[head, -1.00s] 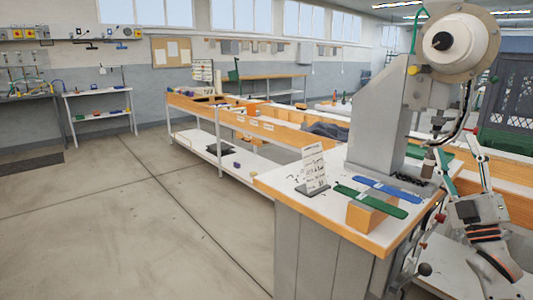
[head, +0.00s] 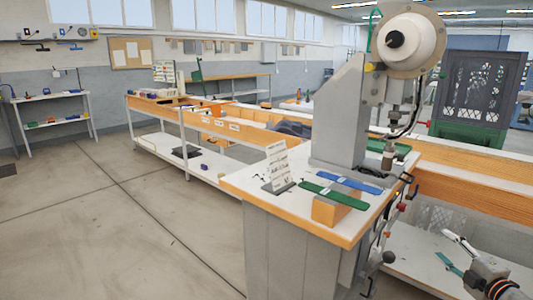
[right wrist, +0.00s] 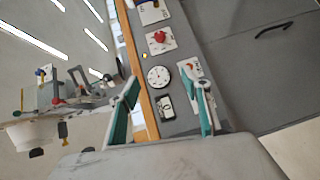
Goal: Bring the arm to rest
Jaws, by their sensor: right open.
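My right gripper (head: 448,250) is at the lower right of the head view, below and to the right of the press table. Its two fingers are spread and nothing is between them. It also shows in the right wrist view (right wrist: 162,82), where the teal-lined fingers stand apart against a grey surface with small items behind. My left gripper is not in view. The grey eyelet press (head: 342,115) stands on its table. A green strip (head: 335,195) lies over a wooden block (head: 328,211), and a blue strip (head: 345,184) lies beside it.
A small printed sign (head: 279,165) stands on the press table (head: 240,180). A long orange-edged bench (head: 465,193) runs behind my right gripper. A dark mesh-panelled cabinet (head: 478,85) is at the back right. The floor at left is clear.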

